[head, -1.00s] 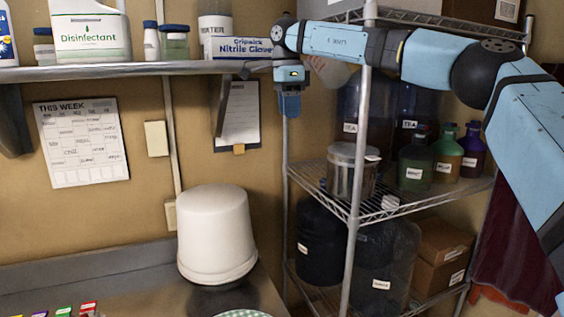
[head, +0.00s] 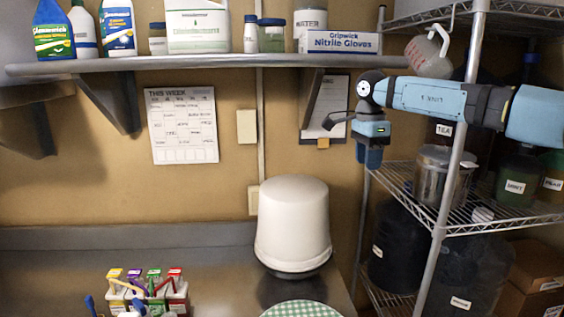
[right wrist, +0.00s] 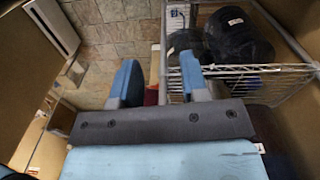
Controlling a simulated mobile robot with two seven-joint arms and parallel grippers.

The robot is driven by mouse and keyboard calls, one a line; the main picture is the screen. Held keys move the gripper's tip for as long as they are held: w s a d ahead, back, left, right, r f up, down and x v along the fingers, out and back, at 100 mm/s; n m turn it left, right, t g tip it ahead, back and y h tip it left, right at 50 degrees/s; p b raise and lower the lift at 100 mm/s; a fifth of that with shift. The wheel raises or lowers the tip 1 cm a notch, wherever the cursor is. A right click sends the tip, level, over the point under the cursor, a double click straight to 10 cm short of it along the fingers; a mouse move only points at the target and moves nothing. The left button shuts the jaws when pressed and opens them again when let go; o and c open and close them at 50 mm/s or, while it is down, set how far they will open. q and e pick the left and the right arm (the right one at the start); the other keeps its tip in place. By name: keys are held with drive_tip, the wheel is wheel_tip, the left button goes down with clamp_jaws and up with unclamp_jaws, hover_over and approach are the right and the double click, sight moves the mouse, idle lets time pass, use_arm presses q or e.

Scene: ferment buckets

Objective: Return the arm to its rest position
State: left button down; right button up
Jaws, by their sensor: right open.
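My right arm comes in from the right in the head view, in front of the wire rack. My right gripper (head: 370,158) points down, below the wall shelf and to the right of the upturned white bucket. It is apart from the bucket and above it. In the right wrist view its two blue fingers (right wrist: 158,80) stand apart with nothing held between them. My left gripper is not in view.
A white bucket (head: 293,222) stands upside down on the counter (head: 215,275). A wall shelf (head: 200,62) carries bottles and a glove box (head: 341,42). A wire rack (head: 442,195) with a steel pot (head: 440,172) and dark containers stands right. A caddy (head: 176,298) sits at lower left.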

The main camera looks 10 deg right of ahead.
drive_tip(key=s+a+f+g+y, duration=0.1)
drive_tip(key=s+a+f+y, duration=0.25)
drive_tip(key=a+f, duration=0.65)
drive_tip(key=s+a+f+g+y, duration=0.2)
drive_tip(key=a+f+y, duration=0.2)
drive_tip(key=a+f, duration=0.7)
drive_tip(key=s+a+f+m+t+y, duration=0.1)
drive_tip(key=s+a+f+m+y, duration=0.1)
drive_tip(key=s+a+m+y, duration=0.6)
drive_tip(key=s+a+f+m+t+y, duration=0.15)
drive_tip(key=s+a+m+y, duration=0.25)
drive_tip(key=a, duration=0.7)
drive_tip(key=s+d+f+m+t+h, duration=0.3)
drive_tip(key=d+f+m+t+h, duration=0.4)
drive_tip(key=m, duration=0.8)
drive_tip(key=s+d+f+m+t+h, duration=0.35)
drive_tip(key=d+f+m+t, duration=0.25)
drive_tip(key=f+m+t, duration=0.65)
drive_tip(key=s+d+f+m+g+h, duration=0.3)
drive_tip(key=s+d+f+m+g, duration=0.1)
drive_tip(key=s, duration=0.4)
drive_tip(key=s+d+f+m+g+h, duration=0.3)
drive_tip(key=s+d+f+m, duration=0.3)
drive_tip(key=s+d+m, duration=0.1)
drive_tip(key=shift+s+d+m+g, duration=0.4)
drive_tip(key=shift+d+m, duration=0.05)
drive_tip(key=shift+d, duration=0.15)
